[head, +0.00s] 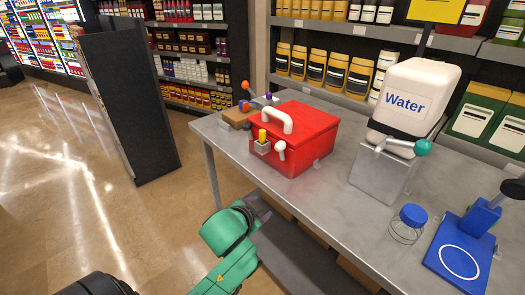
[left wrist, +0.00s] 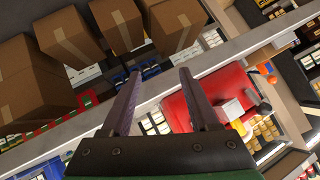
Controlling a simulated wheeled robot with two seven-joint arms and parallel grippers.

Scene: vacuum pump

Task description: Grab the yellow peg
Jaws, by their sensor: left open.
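The yellow peg (head: 262,135) stands upright in a small grey holder (head: 262,147) at the front left side of the red box (head: 298,138), on the table. In the left wrist view the yellow peg (left wrist: 238,127) shows at the lower right, beside the red box (left wrist: 205,92). My left gripper (head: 263,211) is below and in front of the table edge, apart from the peg. In the left wrist view its two fingers (left wrist: 158,73) are spread and empty. My right gripper is not in view.
The grey table (head: 318,192) also bears a white water container (head: 412,95), a glass jar with a blue lid (head: 410,220) and a blue stand (head: 465,250). A wooden block (head: 238,117) with coloured knobs sits left of the box. Cardboard boxes (left wrist: 115,25) lie below the table.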

